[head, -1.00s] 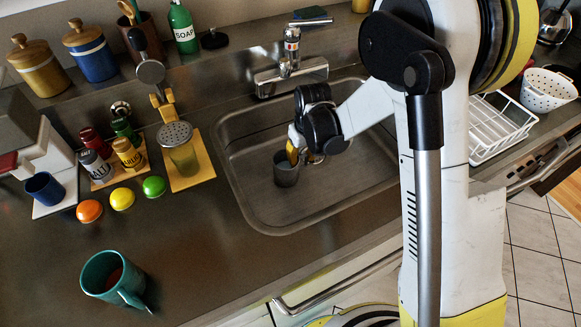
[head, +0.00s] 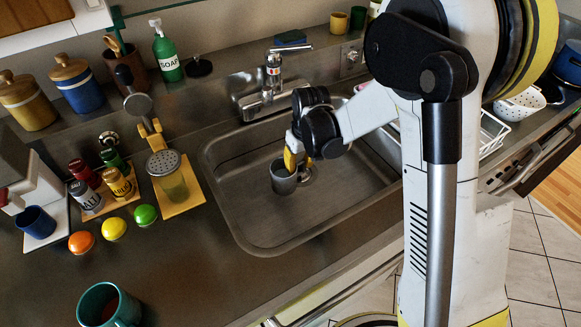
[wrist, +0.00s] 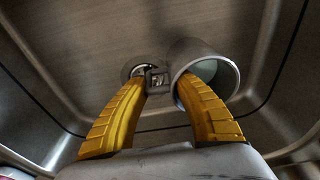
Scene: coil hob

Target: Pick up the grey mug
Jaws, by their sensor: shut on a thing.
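The grey mug (head: 283,182) stands in the sink basin, beside the drain. In the wrist view the mug (wrist: 229,72) opens toward the camera, with its handle to the left. My gripper (head: 293,162) reaches down from the right onto the mug. In the wrist view my gripper (wrist: 161,82) has its two yellow fingers on either side of the handle and near wall, shut on the mug. The right finger overlaps the mug's opening; the exact contact is hard to see. I cannot tell whether the mug's base touches the basin floor.
The sink basin (head: 262,232) has raised walls around the mug, and the faucet (head: 273,75) stands behind it. A teal mug (head: 104,304), several spice jars and coloured balls sit on the counter at left. A white dish rack (head: 490,134) is at right.

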